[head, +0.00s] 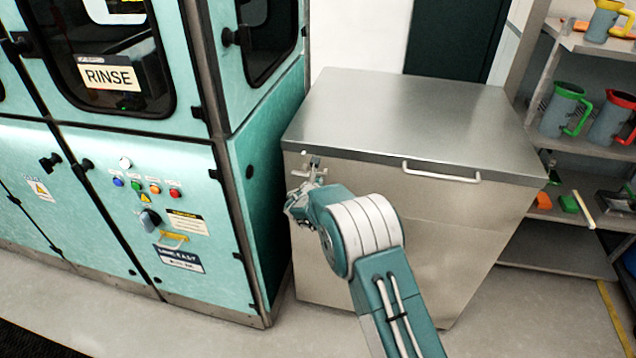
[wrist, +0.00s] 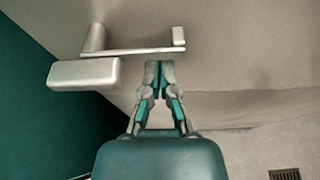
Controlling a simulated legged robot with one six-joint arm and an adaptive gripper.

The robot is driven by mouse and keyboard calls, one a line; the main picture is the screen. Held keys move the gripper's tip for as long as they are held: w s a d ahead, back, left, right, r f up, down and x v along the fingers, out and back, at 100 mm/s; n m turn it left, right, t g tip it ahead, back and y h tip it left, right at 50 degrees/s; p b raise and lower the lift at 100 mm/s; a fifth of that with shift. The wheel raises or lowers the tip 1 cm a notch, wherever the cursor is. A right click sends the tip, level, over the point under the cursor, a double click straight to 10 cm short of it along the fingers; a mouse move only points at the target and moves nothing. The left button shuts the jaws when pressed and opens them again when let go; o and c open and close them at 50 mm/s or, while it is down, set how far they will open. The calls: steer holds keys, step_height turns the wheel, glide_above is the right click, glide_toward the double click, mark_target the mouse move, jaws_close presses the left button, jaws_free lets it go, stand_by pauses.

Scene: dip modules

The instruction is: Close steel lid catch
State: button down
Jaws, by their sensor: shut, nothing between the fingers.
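A steel chest (head: 420,235) stands on the floor with its flat steel lid (head: 415,105) lying down on it. The small metal catch (head: 314,161) is at the chest's front left, just under the lid edge. In the wrist view the catch (wrist: 130,51) is a thin bar with two short posts and a pale block at its left end. My gripper (wrist: 159,67) is shut with nothing in it. Its fingertips are right by the bar, near its right part; I cannot tell whether they touch. In the head view my gripper (head: 308,184) partly hides the catch area.
A teal wash machine (head: 180,190) stands close to the left of the chest. A bar handle (head: 440,172) sticks out from the chest's front. Shelves (head: 575,145) with jugs are at the right. The floor (head: 530,315) in front is clear.

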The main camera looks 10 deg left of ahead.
mark_target(306, 173)
steer(key=shift+r+n+h, duration=0.4)
steer(key=shift+r+n, duration=0.1)
steer(key=shift+n, duration=0.2)
steer(key=shift+r+n+h, duration=0.6)
steer(key=shift+r+n, duration=0.1)
steer(key=shift+n, duration=0.3)
steer(key=r+n+h, duration=0.1)
steer(key=r+n, duration=0.1)
steer(key=n, duration=0.1)
steer(key=shift+a+t+h, duration=0.35)
steer(key=shift+t+h, duration=0.05)
steer(key=shift+a+r+n+t+h, duration=0.25)
steer(key=shift+a+r+n, duration=0.2)
steer(key=shift+n, duration=0.45)
steer(key=shift+a+r+n+t+h, duration=0.15)
steer(key=shift+a+r+n+h, duration=0.35)
steer(key=shift+n, duration=0.4)
steer(key=shift+a+r+n+t+h, duration=0.25)
steer(key=shift+a+n, duration=0.35)
steer(key=shift+n, duration=0.3)
steer(key=shift+r, duration=0.1)
